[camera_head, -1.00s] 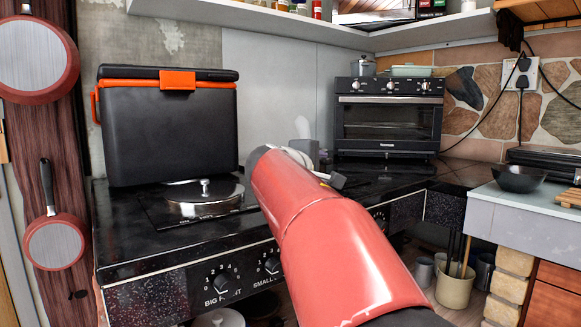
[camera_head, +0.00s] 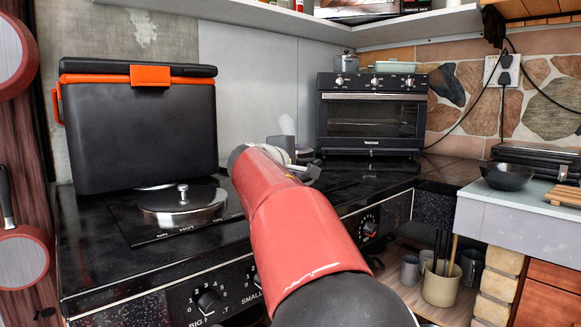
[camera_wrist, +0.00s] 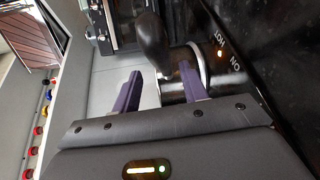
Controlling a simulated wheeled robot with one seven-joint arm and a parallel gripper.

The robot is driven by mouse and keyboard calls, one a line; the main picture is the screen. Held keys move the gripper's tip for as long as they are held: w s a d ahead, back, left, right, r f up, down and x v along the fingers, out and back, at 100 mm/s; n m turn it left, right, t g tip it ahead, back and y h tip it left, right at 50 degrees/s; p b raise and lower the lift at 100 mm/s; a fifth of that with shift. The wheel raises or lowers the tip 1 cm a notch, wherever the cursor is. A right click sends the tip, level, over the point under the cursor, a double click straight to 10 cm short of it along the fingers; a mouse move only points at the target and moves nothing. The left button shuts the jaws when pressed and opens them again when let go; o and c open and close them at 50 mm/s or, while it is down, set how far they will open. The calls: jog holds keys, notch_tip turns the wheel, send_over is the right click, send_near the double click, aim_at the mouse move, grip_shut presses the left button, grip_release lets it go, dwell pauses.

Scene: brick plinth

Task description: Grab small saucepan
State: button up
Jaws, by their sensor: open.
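In the wrist view my gripper (camera_wrist: 161,70) is open, with its two purple fingers apart and nothing clearly held. A dark rounded handle (camera_wrist: 153,40), apparently the small saucepan's, stands just beyond and between the fingertips. A shiny metal curved part (camera_wrist: 201,66) lies beside it, partly behind the right finger. I cannot tell whether the fingers touch either part. In the head view my red arm covers most of this spot.
A black cool box with an orange latch (camera_head: 140,135) and a lidded hotplate (camera_head: 183,203) are left of my arm. Red pans hang at left. A dark bowl (camera_head: 508,177) sits on the right counter.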

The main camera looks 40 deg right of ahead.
aim_at(300, 162)
jog(key=x, duration=0.4)
jog(key=shift+w+d+f+p, duration=0.1)
jog(key=shift+w+f+p, duration=0.05)
jog(key=shift+f+p, duration=0.25)
grip_shut()
jog(key=shift+r, duration=0.15)
